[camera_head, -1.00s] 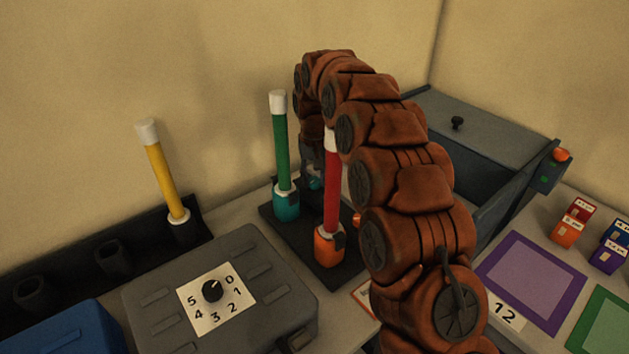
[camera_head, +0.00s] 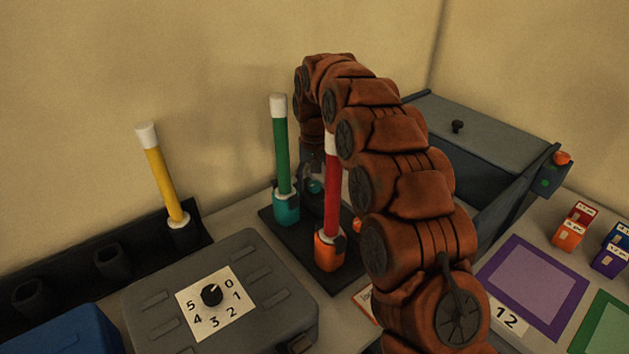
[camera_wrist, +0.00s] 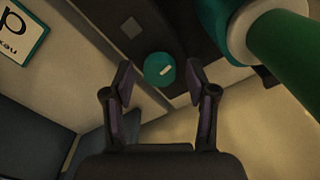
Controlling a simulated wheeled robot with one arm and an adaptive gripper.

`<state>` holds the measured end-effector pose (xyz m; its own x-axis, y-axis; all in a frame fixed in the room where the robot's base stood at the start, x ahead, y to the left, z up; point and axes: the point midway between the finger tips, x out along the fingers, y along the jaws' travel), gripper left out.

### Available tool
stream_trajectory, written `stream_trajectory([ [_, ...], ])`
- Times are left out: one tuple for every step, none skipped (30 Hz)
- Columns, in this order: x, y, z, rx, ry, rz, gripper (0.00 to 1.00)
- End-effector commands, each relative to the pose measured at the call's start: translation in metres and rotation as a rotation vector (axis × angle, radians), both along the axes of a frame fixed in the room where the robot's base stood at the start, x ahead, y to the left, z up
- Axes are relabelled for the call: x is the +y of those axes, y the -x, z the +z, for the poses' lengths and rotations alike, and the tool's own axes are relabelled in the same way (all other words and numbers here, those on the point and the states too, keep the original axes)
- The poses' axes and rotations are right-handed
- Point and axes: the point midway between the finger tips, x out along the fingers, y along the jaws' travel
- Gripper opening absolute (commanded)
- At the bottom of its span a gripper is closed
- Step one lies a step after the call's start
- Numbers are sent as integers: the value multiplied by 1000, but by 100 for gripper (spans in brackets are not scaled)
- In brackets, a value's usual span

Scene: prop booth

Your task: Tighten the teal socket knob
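The teal socket knob (camera_wrist: 160,68) is round with a white mark on top. In the wrist view it lies just beyond and between my fingertips. It also shows small in the head view (camera_head: 314,187), partly behind my gripper. My gripper (camera_wrist: 160,82) is open, with a finger to each side of the knob and a gap on both sides. I cannot tell how far above the knob the tips are. The teal socket (camera_head: 286,208) holds a green stick (camera_head: 281,150) with a white top, upright to the left of my arm.
A red stick (camera_head: 332,195) in an orange socket (camera_head: 329,248) stands close to my arm on the same dark base (camera_head: 272,222). A grey case with a dial (camera_head: 212,295) is at front left. A grey bin (camera_head: 480,125) is at right.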

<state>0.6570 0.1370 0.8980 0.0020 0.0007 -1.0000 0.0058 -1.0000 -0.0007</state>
Motion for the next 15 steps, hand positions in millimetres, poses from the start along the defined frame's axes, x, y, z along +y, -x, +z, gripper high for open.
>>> stream_trajectory([
  [0,0,0,0,0,0,60],
  [0,0,0,1,0,0,60],
  [0,0,0,1,0,0,60],
  [0,0,0,1,0,0,60],
  [0,0,0,1,0,0,60],
  [0,0,-1,1,1,0,60],
  [0,0,0,1,1,0,60],
  [0,0,0,1,0,0,60],
  [0,0,1,1,0,0,60],
  [0,0,2,0,0,0,60],
  [0,0,4,0,0,0,60],
  [0,-1,6,-1,0,0,60],
  [0,-1,9,-2,0,0,60],
  [0,-1,13,-3,0,0,60],
  [0,-1,18,-2,0,0,60],
])
